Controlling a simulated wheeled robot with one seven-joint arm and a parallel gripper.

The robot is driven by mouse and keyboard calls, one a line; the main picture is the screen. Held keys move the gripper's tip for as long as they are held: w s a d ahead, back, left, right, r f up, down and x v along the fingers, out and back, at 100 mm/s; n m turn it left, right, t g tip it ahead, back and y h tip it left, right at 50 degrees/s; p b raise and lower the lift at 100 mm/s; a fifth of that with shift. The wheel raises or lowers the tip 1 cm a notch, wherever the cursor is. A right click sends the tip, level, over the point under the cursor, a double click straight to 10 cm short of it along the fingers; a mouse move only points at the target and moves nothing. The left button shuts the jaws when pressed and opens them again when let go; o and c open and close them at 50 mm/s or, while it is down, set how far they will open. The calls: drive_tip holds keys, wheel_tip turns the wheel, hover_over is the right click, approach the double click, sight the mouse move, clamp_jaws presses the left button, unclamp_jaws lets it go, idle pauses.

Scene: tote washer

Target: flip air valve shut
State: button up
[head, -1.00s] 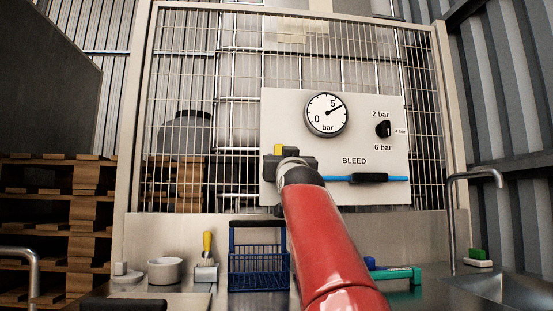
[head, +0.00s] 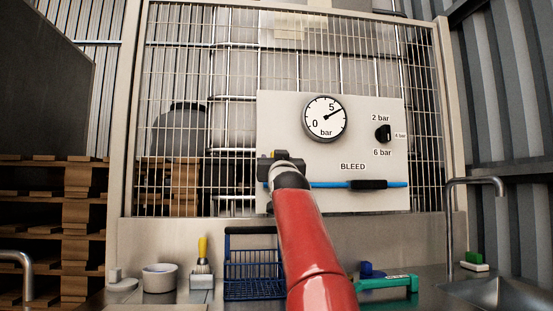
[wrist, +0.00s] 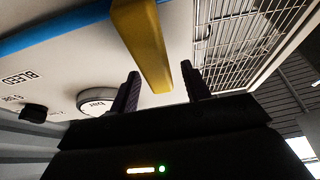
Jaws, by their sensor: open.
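The yellow valve lever (wrist: 143,45) shows large in the wrist view, running down from the top edge with its free end between my two fingers. My gripper (wrist: 160,70) is open, one finger on each side of the lever; I see gaps on both sides and no clear contact. In the head view my gripper (head: 281,160) is at the lower left of the white panel (head: 285,115) and my arm hides the lever there. The blue air pipe (head: 325,185) runs right from that spot and also shows in the wrist view (wrist: 55,32).
The panel carries a pressure gauge (head: 325,119) with its needle near 5, a black knob (head: 383,134) and a black sleeve (head: 369,184) on the pipe. Wire mesh surrounds it. Below are a blue basket (head: 254,272), a brush (head: 202,262) and a green tool (head: 386,282).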

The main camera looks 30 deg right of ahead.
drive_tip(key=shift+c, duration=0.2)
clamp_jaws()
drive_tip(key=shift+s+m, duration=0.1)
drive_tip(key=shift+m, duration=0.3)
drive_tip(key=m+h, duration=0.1)
drive_tip(key=d+m+g+h, duration=0.1)
drive_tip(key=m, duration=0.1)
drive_tip(key=shift+s+d+f+m, duration=0.1)
drive_tip(key=shift+s+f+m, duration=0.1)
drive_tip(key=shift+m, duration=0.1)
drive_tip(key=s+d+f+m+g, duration=0.1)
drive_tip(key=d+f+m+g, duration=0.1)
drive_tip(key=m, duration=0.7)
drive_tip(key=s+d+f+m+g+h+p, duration=0.1)
drive_tip(key=f+m+g, duration=0.3)
drive_tip(key=m, duration=0.5)
drive_tip(key=shift+d+g+h, duration=0.3)
drive_tip(key=shift+d+g, duration=0.3)
drive_tip(key=shift+d, duration=0.15)
drive_tip(key=shift+f, duration=0.1)
